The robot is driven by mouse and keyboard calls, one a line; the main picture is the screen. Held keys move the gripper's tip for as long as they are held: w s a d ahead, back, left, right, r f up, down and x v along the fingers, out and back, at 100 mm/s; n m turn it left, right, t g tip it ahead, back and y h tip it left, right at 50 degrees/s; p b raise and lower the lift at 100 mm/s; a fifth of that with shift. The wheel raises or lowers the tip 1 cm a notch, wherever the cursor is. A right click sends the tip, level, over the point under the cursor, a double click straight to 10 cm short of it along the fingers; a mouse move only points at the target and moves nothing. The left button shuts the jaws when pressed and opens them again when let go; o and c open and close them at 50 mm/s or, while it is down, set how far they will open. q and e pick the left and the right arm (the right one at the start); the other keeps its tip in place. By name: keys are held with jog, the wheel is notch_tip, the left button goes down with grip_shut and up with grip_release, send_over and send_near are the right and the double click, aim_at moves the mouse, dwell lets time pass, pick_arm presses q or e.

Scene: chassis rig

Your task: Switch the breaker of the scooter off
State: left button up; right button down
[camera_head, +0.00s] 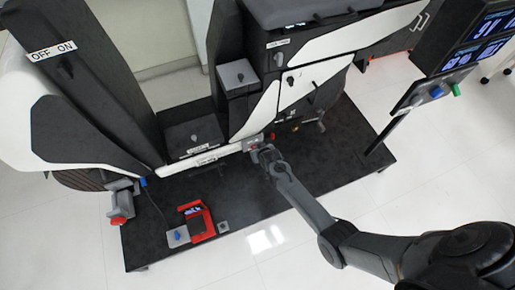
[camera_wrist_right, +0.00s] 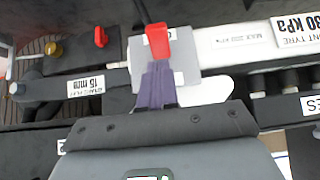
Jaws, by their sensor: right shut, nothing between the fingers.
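The scooter (camera_head: 240,118) stands on a dark platform, with its white and black body panels showing. A red lever (camera_wrist_right: 157,40) on a small grey box (camera_wrist_right: 190,62) fills the middle of the right wrist view; I take it to be the breaker. A small label behind the lever is mostly covered. The same grey box (camera_head: 252,143) shows small at the scooter's lower side in the head view. My right gripper (camera_head: 264,154) is at this box. Its shut, empty fingers (camera_wrist_right: 157,72) reach the lower end of the lever; I cannot tell whether they touch. My left gripper is out of view.
An OFF/ON label (camera_head: 52,51) sits at the scooter's upper left. A red device (camera_head: 197,219) lies on the platform (camera_head: 330,150). A screen panel (camera_head: 480,40) stands at the right. Another red knob (camera_wrist_right: 101,37) is left of the box.

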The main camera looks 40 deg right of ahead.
jog(key=s+f+p+v, duration=0.1)
jog(key=p+v, duration=0.7)
jog(key=v, duration=0.4)
jog(key=shift+s+a+r, duration=0.2)
jog(key=shift+s+a, duration=0.15)
